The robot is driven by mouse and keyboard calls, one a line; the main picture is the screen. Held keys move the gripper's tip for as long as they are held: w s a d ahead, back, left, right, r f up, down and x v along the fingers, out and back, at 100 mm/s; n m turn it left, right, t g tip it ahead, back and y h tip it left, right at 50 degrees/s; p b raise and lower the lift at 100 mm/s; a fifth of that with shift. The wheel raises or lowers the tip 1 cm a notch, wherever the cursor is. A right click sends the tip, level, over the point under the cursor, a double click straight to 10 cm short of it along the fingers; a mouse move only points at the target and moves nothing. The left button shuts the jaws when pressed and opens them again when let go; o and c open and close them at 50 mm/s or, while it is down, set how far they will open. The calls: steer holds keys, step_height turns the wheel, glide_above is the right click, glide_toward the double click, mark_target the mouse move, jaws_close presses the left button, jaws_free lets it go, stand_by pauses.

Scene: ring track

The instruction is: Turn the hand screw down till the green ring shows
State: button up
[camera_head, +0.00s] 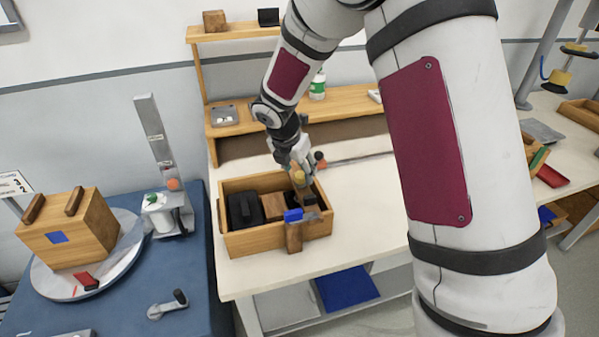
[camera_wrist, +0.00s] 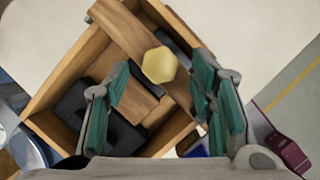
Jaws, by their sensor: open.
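A yellow six-sided knob (camera_wrist: 159,64), which looks like the hand screw, sits on a wooden bar (camera_wrist: 122,28) across the open wooden box in the wrist view. In the head view the knob (camera_head: 299,178) shows partly, just below my gripper (camera_head: 301,160). My gripper (camera_wrist: 161,82) is open, its teal fingers apart. In the wrist picture the knob lies between and slightly beyond the fingertips; I cannot tell whether they touch it. No green ring shows at the knob; its underside is hidden.
The wooden box (camera_head: 262,243) holds a black case (camera_head: 244,208) and wooden pieces. A blue piece (camera_head: 294,215) is at its front wall. A shelf (camera_head: 345,104) stands behind. The white table (camera_head: 365,215) is clear to the right.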

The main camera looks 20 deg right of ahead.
steer(key=shift+x, duration=1.05)
steer(key=c, duration=1.1)
